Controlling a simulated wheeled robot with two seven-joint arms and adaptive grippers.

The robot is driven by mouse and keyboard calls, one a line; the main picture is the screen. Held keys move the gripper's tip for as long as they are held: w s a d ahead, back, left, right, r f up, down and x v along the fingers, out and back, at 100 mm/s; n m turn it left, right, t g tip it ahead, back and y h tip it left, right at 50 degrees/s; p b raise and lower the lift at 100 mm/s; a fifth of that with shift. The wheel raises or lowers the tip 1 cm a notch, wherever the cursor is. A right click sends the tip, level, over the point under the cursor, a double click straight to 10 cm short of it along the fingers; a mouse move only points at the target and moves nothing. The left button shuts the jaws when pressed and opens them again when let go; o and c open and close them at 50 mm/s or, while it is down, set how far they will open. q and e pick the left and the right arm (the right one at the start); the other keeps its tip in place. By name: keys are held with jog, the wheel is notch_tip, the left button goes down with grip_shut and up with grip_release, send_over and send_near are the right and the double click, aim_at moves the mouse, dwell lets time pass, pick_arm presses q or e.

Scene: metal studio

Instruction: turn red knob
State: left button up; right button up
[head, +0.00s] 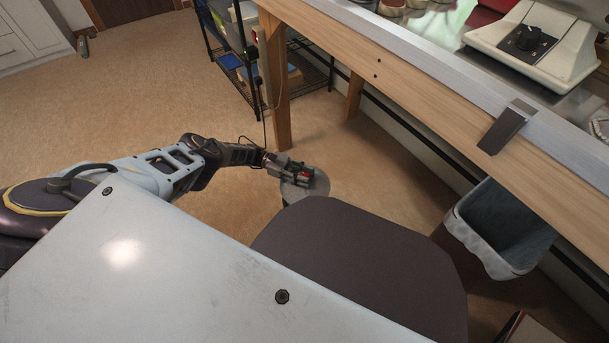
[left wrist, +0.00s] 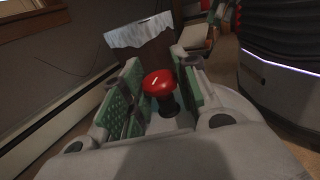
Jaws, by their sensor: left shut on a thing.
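The red knob (left wrist: 158,83) has a round top with a pale mark and sits on a dark stem. In the left wrist view it lies between the green-padded fingers of my left gripper (left wrist: 160,76). The gripper is shut on the knob. A grey round piece (head: 307,188) shows just under it. The knob's underside and mounting are hidden. My right gripper is in neither view.
A wooden workbench (head: 400,92) runs along the right, with a pale device (head: 570,50) on top. A lined waste bin (head: 500,228) stands beneath it and also shows in the left wrist view (left wrist: 138,32). A wire shelf (head: 232,62) stands behind. Floor at left is clear.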

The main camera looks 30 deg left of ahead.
aim_at(305, 174)
pick_arm(q)
jog(key=shift+w+d+r, duration=0.1)
jog(key=o, duration=0.9)
jog(key=shift+c, duration=0.2)
jog(key=shift+o, duration=0.9)
jog(key=shift+r, duration=0.15)
jog(key=shift+r, duration=4.75)
